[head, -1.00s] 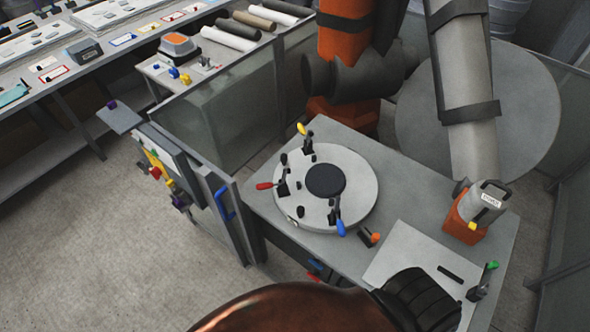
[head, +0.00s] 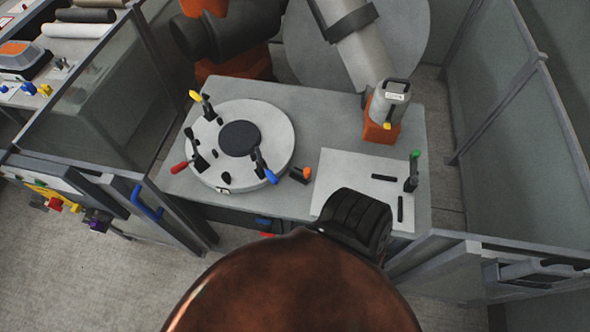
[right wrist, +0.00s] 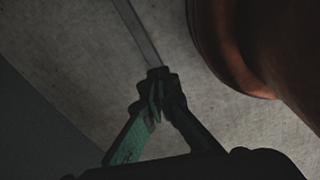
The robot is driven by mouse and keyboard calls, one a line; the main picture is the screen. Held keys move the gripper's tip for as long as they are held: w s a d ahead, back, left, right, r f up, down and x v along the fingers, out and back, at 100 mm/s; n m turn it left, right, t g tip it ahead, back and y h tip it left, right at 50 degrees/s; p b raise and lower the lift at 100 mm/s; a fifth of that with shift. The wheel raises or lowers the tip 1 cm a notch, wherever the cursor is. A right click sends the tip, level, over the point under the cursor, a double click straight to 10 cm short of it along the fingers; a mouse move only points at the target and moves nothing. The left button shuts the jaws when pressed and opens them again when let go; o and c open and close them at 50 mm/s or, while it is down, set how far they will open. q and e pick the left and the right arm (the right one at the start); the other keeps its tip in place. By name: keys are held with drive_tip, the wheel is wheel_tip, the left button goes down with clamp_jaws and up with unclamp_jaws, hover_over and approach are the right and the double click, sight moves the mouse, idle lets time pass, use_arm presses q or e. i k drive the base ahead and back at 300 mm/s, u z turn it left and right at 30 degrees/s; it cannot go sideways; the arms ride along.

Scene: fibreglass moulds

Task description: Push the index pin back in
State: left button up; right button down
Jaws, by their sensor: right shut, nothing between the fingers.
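A round grey turntable (head: 272,118) with a dark disc (head: 239,138) at its middle sits on a grey table, with yellow-, red- and blue-handled clamps around it. A small black block with an orange end (head: 300,175) stands at its right front edge; it may be the index pin, but how far the pin stands out is too small to tell. My right gripper (right wrist: 156,80) is shut and empty in the right wrist view, above bare grey floor, with no pin or turntable near it there. My left gripper is not in view.
A white plate (head: 340,168) with black bars and a green-topped clamp (head: 413,170) lies at the table's right. An orange-based grey device (head: 385,110) stands behind it. Glass-panelled fences (head: 105,90) flank the table. A blue handle (head: 146,203) sticks out at left front.

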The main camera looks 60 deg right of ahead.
sight(306, 175)
drive_tip(key=z, duration=2.15)
